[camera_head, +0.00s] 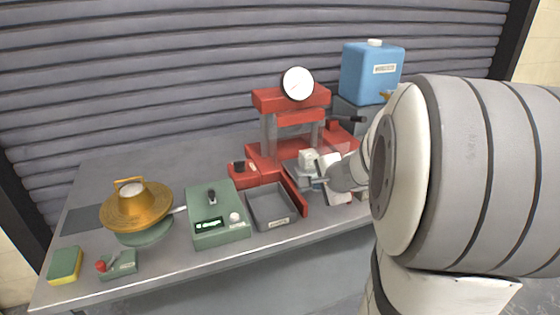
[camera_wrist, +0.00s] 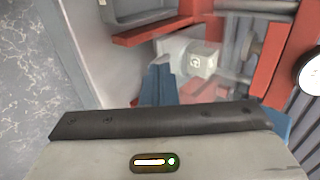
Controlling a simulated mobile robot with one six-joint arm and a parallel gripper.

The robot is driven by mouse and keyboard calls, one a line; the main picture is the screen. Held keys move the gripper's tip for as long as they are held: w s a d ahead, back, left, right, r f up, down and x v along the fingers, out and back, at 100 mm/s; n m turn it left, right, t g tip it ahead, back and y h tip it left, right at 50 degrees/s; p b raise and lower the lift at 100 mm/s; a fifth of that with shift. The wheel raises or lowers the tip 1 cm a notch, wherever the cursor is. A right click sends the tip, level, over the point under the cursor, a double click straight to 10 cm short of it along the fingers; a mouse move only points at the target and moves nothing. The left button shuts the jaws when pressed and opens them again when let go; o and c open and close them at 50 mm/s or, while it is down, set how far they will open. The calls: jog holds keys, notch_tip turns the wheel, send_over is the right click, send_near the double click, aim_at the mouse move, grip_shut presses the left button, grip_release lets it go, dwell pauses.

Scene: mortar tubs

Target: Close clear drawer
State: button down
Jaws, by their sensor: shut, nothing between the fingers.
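The red press (camera_head: 264,150) stands at the back middle of the bench, with a white cube (camera_head: 308,158) in its lower part. A clear, pale drawer-like part (camera_head: 297,174) seems to jut out at the press front, beneath the cube; its outline is hard to make out. The cube (camera_wrist: 203,61) also shows in the wrist view, on a pale plate. My gripper (camera_wrist: 158,84) is shut and empty, its blue fingertips in front of the cube and press. In the head view my arm hides much of the press's right front. I cannot tell whether the gripper touches the drawer.
A grey tray (camera_head: 284,222) lies just left of my gripper, beside a red bar (camera_head: 295,194). A green digital box (camera_head: 218,232), golden pan (camera_head: 137,212) and sponge (camera_head: 65,265) stand further left. A blue tank (camera_head: 368,75) stands behind my arm. The bench's front edge is close.

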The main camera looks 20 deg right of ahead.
jog(key=w+f, duration=0.2)
jog(key=w, duration=0.4)
jog(key=shift+w+a+p, duration=0.15)
jog(key=shift+p, duration=0.15)
jog(key=shift+f, duration=0.1)
